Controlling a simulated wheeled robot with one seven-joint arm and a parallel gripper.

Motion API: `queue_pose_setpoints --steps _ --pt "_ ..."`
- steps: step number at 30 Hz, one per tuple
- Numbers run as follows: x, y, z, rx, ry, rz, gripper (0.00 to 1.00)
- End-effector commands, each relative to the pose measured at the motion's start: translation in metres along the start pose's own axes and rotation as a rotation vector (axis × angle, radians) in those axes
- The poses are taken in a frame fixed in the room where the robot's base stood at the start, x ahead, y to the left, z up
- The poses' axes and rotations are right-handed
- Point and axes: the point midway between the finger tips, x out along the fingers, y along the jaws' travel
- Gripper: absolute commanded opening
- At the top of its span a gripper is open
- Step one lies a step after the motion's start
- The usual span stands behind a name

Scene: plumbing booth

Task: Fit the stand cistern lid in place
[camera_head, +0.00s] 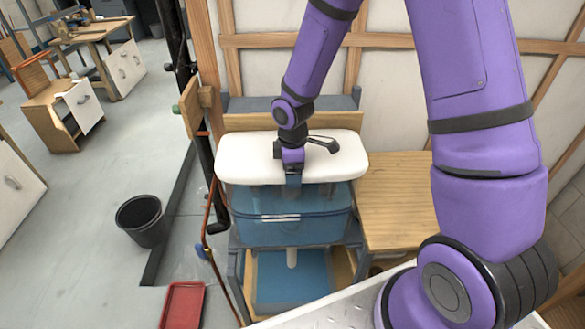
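The white cistern lid (242,154) is a wide, rounded slab. It lies over the top of the blue see-through cistern (288,222), in front of the wooden wall. It looks roughly level and covers the cistern's top opening. From this angle I cannot tell whether it rests fully on the rim or sits slightly above it. My gripper (293,176) reaches down from above to the middle of the lid's front edge and overlaps it. The fingers are small and partly hidden by my wrist, so their opening and hold on the lid are unclear.
The cistern stands on a grey-blue stand (238,268). A wooden bench top (398,200) is close on its right. A dark vertical pipe (208,165) and a copper pipe run on its left. A black bucket (142,220) and a red tray (183,304) are on the floor.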

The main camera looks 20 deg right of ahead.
Motion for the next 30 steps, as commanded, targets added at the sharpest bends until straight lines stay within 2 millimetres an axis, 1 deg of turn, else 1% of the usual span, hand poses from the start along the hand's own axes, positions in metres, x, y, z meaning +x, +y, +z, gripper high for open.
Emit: queue_pose_setpoints --steps 4,5,6,7,13,17,20,30 --pt "-0.001 0.001 0.0 0.0 0.001 0.002 0.28" --pt "-0.001 0.001 0.0 0.0 0.001 0.002 0.9" --pt "-0.001 0.001 0.0 0.0 0.001 0.002 0.99" --pt "-0.001 0.001 0.0 0.0 0.001 0.002 1.0" --pt "0.0 0.0 0.0 0.0 0.0 -0.001 1.0" --pt "-0.007 0.001 0.0 0.001 0.001 0.002 1.0" --pt "-0.019 0.001 0.0 0.001 0.002 0.003 1.0" --pt "-0.08 0.001 0.0 0.001 0.002 0.005 1.0"
